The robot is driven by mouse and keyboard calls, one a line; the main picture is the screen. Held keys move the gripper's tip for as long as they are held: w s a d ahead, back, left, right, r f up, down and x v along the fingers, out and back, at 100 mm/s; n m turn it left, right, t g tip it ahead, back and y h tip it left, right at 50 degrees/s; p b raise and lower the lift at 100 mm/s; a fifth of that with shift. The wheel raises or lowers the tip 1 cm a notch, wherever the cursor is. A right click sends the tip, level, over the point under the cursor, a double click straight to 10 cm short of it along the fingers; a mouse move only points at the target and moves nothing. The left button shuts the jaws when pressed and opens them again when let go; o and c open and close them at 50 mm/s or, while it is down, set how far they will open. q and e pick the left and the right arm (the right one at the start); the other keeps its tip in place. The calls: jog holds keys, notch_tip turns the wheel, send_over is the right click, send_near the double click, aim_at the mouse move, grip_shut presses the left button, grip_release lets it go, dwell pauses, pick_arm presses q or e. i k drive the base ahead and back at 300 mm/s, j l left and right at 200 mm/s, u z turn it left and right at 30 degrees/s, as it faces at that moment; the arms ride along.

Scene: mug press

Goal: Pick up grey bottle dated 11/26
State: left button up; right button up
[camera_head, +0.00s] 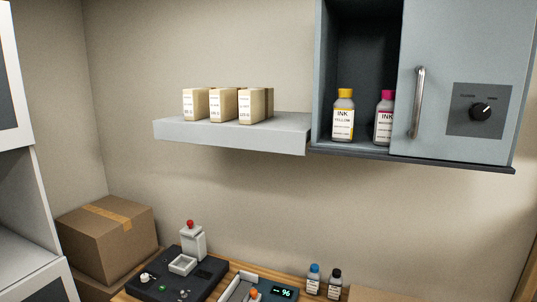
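Several small bottles with coloured caps are in view, and their dates are too small to read. A yellow-capped ink bottle (343,115) and a magenta-capped ink bottle (384,118) stand upright in the open left part of the wall cabinet. The magenta one is partly covered by the cabinet door. A blue-capped bottle (313,280) and a black-capped bottle (335,284) stand side by side on the wooden table below. I cannot tell which bottle is dated 11/26. Neither of my grippers is in view.
The grey cabinet door (435,90) has a vertical handle (418,102) and a dial. A wall shelf (235,133) holds several cream boxes (222,105). A cardboard box (107,238) is at left.

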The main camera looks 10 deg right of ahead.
aim_at(344, 109)
jog(key=z, duration=1.35)
jog(key=i+j, duration=0.15)
jog(key=j, duration=0.2)
jog(key=i+j+z, duration=0.1)
jog(key=i+j, duration=0.2)
jog(key=j, duration=0.35)
jog(key=i+j+z, duration=0.1)
jog(key=j, duration=0.25)
jog(key=i, duration=0.05)
